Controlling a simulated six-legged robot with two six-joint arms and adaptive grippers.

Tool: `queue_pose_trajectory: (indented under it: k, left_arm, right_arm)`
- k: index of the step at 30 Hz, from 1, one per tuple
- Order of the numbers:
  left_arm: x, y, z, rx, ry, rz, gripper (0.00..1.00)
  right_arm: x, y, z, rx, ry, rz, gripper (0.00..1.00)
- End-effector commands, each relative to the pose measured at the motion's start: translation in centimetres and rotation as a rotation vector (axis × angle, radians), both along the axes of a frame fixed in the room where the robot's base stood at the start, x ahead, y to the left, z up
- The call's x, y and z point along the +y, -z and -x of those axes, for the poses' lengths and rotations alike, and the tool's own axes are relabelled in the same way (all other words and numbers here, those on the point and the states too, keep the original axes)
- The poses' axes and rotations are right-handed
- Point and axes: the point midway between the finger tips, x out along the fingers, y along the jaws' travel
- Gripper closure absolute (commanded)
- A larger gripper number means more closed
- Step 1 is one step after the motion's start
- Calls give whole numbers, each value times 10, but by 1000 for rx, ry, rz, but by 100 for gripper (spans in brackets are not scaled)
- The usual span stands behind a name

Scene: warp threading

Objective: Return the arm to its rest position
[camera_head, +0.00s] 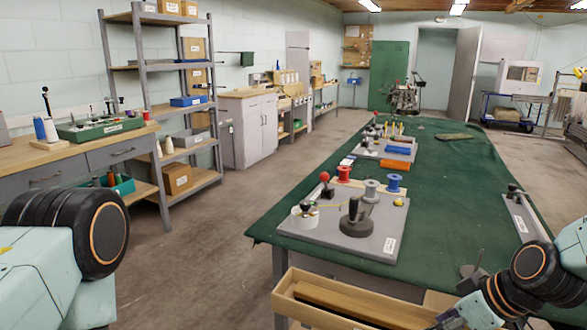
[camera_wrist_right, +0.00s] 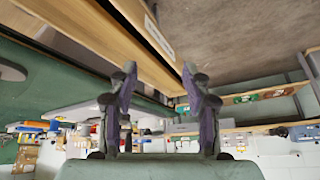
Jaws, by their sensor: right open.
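My right arm (camera_head: 540,270) enters the head view at the lower right, beside the near end of the green-covered table (camera_head: 455,185). Its lower end reaches the bottom edge, near the wooden drawer. In the right wrist view my right gripper (camera_wrist_right: 158,80) has its two dark fingers spread apart, with nothing between them. A large part of my left arm (camera_head: 70,245) fills the lower left of the head view. My left gripper is out of view.
The open wooden drawer (camera_head: 350,305) juts out at the table's near end; it also shows in the wrist view (camera_wrist_right: 100,35). A grey board (camera_head: 345,225) with spools and a red-knobbed part lies on the table. Open floor (camera_head: 210,245) lies left of the table.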

Motion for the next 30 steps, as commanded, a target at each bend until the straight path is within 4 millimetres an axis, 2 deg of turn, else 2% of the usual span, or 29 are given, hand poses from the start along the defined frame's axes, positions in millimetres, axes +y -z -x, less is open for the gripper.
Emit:
queue_pose_trajectory:
  k: [4, 8, 13, 18, 21, 24, 26, 30]
  left_arm:
    - [0, 0, 0, 0, 0, 0, 49]
    - [0, 0, 0, 1, 0, 0, 49]
    - [0, 0, 0, 1, 0, 0, 49]
    - [0, 0, 0, 0, 0, 0, 49]
    - [0, 0, 0, 1, 0, 0, 49]
    - [0, 0, 0, 1, 0, 0, 49]
    - [0, 0, 0, 1, 0, 0, 49]
    - [0, 0, 0, 1, 0, 0, 49]
  right_arm:
    - [10, 23, 7, 24, 238, -62, 51]
    - [16, 69, 40, 94, 486, -83, 51]
    - [21, 132, 112, 200, 691, -37, 51]
    - [26, 178, 200, 332, 699, 81, 51]
    - [30, 194, 246, 421, 651, 143, 51]
    - [32, 204, 272, 476, 617, 177, 51]
    - [32, 206, 279, 490, 610, 184, 51]
    - [32, 206, 279, 490, 610, 184, 51]
